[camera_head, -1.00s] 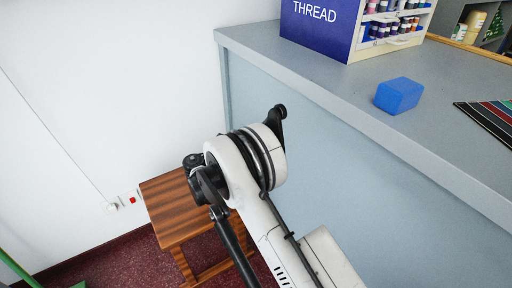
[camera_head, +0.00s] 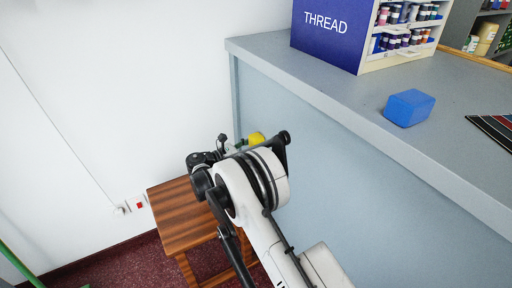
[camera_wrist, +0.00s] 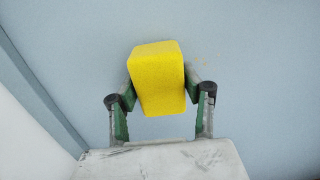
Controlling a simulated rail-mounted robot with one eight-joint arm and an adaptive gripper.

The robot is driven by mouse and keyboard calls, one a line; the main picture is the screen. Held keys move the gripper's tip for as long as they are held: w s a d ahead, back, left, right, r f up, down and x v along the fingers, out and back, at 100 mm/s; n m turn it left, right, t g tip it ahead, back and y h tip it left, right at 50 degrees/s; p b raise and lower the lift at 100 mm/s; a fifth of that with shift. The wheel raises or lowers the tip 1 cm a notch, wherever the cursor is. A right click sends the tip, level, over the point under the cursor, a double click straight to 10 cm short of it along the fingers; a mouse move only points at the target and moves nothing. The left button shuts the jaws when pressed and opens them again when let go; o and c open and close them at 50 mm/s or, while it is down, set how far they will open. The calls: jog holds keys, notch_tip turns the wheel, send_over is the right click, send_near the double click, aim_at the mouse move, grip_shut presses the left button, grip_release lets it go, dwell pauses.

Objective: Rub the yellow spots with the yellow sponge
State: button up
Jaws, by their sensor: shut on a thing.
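The yellow sponge (camera_wrist: 158,78) is between the two fingers of my gripper (camera_wrist: 160,100) in the wrist view, and my gripper is shut on it. The sponge faces the pale grey-blue front panel of the counter (camera_wrist: 255,60); I cannot tell if it touches the panel. A very faint yellowish trace may show on the panel just right of the sponge, too weak to be sure. In the head view a part of the sponge (camera_head: 256,138) shows behind my arm, near the left end of the panel. My fingertips are mostly hidden there.
A blue block (camera_head: 409,108) lies on the grey counter top (camera_head: 300,62). A blue THREAD rack (camera_head: 330,32) stands at the back, and striped swatches (camera_head: 494,130) lie at the right. A brown wooden stool (camera_head: 185,222) stands on the floor below my arm, near the white wall.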

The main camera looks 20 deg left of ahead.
jog(key=shift+s+d, duration=1.45)
jog(key=shift+s, duration=0.05)
jog(key=s+d, duration=0.2)
jog(key=d, duration=0.1)
jog(key=shift+s+d, duration=0.1)
jog(key=shift+w+a, duration=1.3)
jog(key=shift+a, duration=0.25)
jog(key=shift+w+a, duration=1.25)
jog(key=shift+a, duration=0.25)
jog(key=shift+v, duration=3.05)
